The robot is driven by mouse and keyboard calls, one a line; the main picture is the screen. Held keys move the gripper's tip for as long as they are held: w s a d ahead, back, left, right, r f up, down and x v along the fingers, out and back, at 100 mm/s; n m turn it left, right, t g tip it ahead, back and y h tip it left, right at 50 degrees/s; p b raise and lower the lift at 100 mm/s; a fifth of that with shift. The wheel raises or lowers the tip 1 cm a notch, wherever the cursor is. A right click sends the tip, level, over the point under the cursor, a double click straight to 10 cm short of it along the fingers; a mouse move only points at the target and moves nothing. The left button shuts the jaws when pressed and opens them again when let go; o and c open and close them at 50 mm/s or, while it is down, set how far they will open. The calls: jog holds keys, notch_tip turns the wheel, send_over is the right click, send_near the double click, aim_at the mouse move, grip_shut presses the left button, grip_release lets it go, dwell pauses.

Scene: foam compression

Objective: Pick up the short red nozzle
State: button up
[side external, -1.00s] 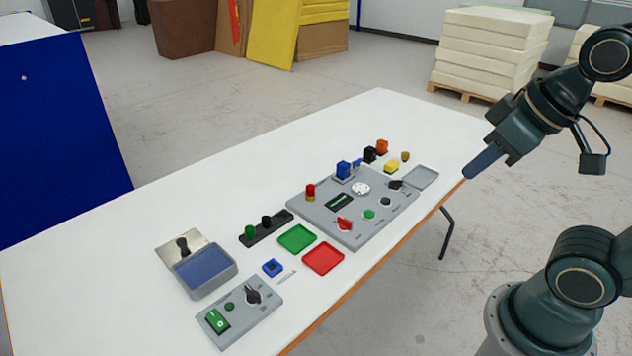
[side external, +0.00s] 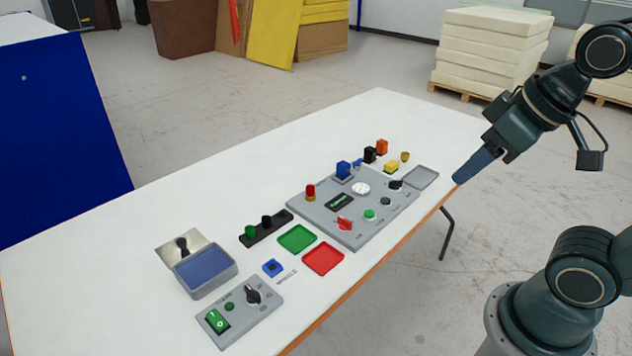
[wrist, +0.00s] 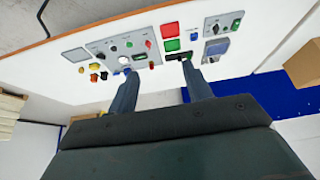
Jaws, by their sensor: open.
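A short red piece with a brass-coloured lower part (side external: 310,192), which looks like the red nozzle, stands upright at the left corner of the grey control panel (side external: 325,215). My gripper (side external: 466,170) is up at the right, by the table's right edge, well apart from that piece. In the wrist view my gripper (wrist: 160,74) shows two spread fingers with nothing between them.
A black holder (side external: 258,236) carries a green and a black piece. Green (side external: 297,238) and red (side external: 323,258) trays lie before the panel. Blue (side external: 343,169), black (side external: 369,154) and orange (side external: 382,146) pieces stand behind it. The table's left part (side external: 110,240) is clear.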

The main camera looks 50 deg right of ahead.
jog(key=w+r+n, duration=0.2)
jog(key=w+r, duration=0.1)
jog(key=w, duration=1)
jog(key=n+g+y, duration=0.2)
jog(key=n+y, duration=0.1)
jog(key=n, duration=0.4)
send_over(312, 186)
jog(key=s+d, duration=0.1)
jog(key=shift+d+f, duration=0.2)
jog(key=shift+f, duration=15.05)
jog(key=shift+f, duration=0.1)
jog(key=shift+s+x, duration=0.2)
jog(key=shift+x, duration=2.3)
jog(key=shift+f, duration=0.1)
